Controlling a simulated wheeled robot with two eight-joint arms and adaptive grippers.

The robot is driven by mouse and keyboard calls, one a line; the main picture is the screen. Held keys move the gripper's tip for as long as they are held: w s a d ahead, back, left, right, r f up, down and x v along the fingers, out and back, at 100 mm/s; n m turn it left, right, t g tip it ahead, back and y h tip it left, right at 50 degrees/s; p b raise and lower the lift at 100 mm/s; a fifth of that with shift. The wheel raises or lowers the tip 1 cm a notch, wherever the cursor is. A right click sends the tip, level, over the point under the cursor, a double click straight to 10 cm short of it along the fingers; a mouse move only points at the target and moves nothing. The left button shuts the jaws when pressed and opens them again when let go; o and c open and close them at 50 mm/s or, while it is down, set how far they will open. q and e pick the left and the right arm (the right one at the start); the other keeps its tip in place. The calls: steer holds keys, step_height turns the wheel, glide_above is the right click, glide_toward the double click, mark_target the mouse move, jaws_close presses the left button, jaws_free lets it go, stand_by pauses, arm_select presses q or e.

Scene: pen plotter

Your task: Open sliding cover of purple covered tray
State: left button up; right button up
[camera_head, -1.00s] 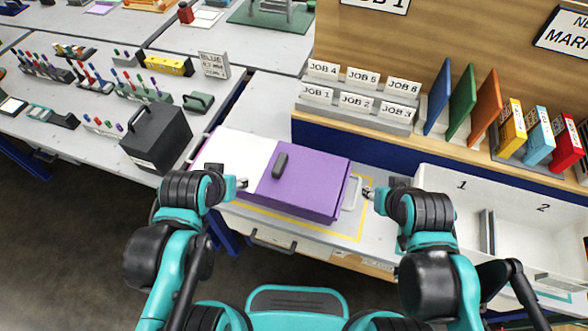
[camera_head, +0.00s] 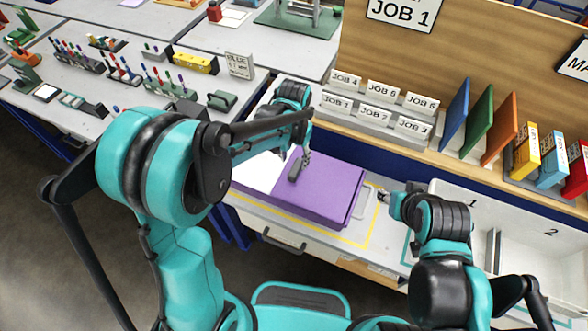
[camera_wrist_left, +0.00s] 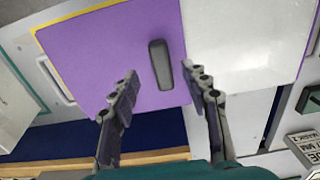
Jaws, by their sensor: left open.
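The purple covered tray (camera_head: 328,191) lies on the bench, its purple cover over the right part and a white area (camera_head: 259,172) showing at the left. A dark handle (camera_head: 296,171) stands on the cover near its left edge. My left gripper (camera_head: 304,159) is above the cover at the handle. In the left wrist view the open left gripper (camera_wrist_left: 162,86) has one finger on each side of the handle (camera_wrist_left: 160,64), which is slightly ahead of the fingertips. I cannot tell if they touch it. My right gripper (camera_head: 383,196) is beside the tray's right-end handle (camera_head: 365,203); its jaw state is unclear.
Job card holders (camera_head: 375,105) stand behind the tray. Coloured folders (camera_head: 478,120) and binders (camera_head: 527,150) stand at the right, above white bins (camera_head: 470,190). Yellow tape (camera_head: 250,208) outlines the tray's place.

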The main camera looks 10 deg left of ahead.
mark_target(294, 171)
arm_select(q)
step_height(294, 171, down, 7)
steer(key=shift+f+b, duration=0.2)
steer(key=shift+b, duration=0.85)
steer(key=shift+c, duration=0.4)
jaws_close()
